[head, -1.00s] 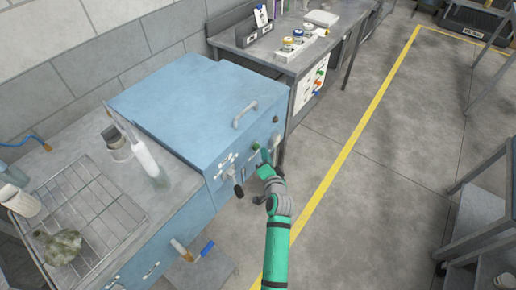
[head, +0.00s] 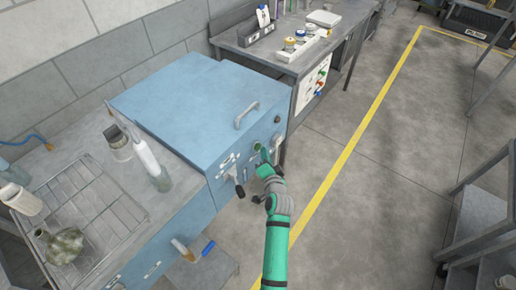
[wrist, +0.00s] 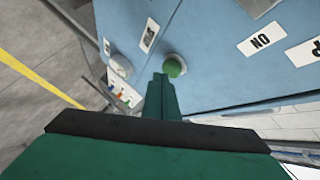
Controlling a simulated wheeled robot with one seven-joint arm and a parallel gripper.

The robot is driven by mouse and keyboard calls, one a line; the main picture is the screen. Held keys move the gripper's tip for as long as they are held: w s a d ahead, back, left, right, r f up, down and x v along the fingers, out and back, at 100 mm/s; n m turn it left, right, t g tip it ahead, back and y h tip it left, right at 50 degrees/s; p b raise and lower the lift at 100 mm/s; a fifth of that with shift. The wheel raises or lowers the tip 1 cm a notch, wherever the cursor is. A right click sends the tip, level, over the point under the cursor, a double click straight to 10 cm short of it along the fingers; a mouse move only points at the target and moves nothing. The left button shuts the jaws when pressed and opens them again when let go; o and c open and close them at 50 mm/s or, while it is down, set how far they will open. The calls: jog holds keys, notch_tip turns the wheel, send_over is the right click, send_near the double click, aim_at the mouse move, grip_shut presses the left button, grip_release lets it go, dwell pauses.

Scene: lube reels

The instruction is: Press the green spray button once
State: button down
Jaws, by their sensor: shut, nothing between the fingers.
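The green spray button (wrist: 174,66) is a round green cap in a pale ring on the front of the blue cabinet (head: 200,105). In the head view the green button (head: 257,146) shows just left of my fingertips. My gripper (head: 265,157) is shut and empty, its tip close to the button. In the wrist view my gripper (wrist: 160,80) points at the panel, with its tip just below and left of the button. A small gap seems to show between them; I cannot tell whether they touch.
A pale knob (wrist: 120,66) and white labels (wrist: 262,40) are on the same panel. A black-ended lever (head: 239,190) sticks out left of my gripper. A wire rack (head: 85,215) with a mossy lump lies on the left bench.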

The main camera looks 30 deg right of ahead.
jog(key=shift+d, duration=0.15)
jog(key=shift+w+a, duration=0.25)
jog(key=shift+w, duration=0.3)
dwell(1.0)
jog(key=shift+s, duration=0.15)
jog(key=shift+s+d, duration=0.4)
jog(key=shift+s, duration=0.45)
jog(key=shift+s+d, duration=0.3)
jog(key=shift+s, duration=0.45)
jog(key=shift+s+d, duration=0.25)
jog(key=shift+s, duration=0.45)
jog(key=shift+s+d, duration=0.3)
jog(key=shift+s, duration=0.45)
jog(key=shift+a, duration=0.1)
jog(key=shift+s+d, duration=0.1)
jog(key=shift+d, duration=0.1)
